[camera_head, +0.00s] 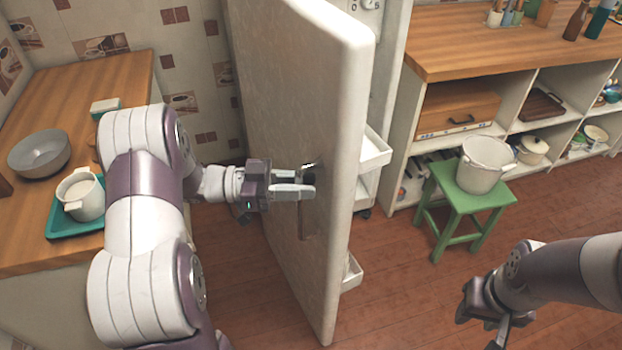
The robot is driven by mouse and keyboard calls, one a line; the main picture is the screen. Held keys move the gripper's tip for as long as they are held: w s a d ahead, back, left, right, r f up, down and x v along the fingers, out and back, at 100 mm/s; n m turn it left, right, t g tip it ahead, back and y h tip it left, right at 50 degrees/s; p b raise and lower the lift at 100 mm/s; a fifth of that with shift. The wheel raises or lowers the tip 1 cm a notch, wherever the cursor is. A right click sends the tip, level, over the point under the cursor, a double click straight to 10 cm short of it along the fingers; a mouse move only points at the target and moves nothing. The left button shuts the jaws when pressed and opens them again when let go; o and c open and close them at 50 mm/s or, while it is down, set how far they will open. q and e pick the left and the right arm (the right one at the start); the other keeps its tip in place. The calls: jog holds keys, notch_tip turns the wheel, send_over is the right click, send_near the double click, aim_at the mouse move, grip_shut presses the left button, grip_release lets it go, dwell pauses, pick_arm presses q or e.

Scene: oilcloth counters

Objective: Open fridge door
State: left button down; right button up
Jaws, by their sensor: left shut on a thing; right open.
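The fridge door (290,90) stands swung wide open, its edge toward me, with white door shelves (374,150) on its right side. The fridge body (392,60) shows behind it, mostly hidden by the door. My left gripper (308,183) is at the left face of the door, shut on the door handle (305,222); the grip itself is partly hidden by the fingers. My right gripper (497,325) is open and empty, low at the right, away from the door.
A wooden counter (75,85) at the left bears a grey bowl (40,152) and a white pot (80,195) on a teal tray (57,222). A green stool (460,212) with a white pot (486,165) stands right of the door, before open shelves. The floor between is clear.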

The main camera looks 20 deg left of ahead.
pick_arm(q)
jog(key=shift+s+a, duration=0.45)
jog(key=shift+a, duration=0.1)
jog(key=c, duration=1.1)
grip_release()
jog(key=b+v, duration=0.1)
jog(key=v, duration=1.1)
jog(key=shift+s+a+b, duration=0.15)
jog(key=shift+a+b, duration=0.2)
jog(key=shift+b, duration=0.05)
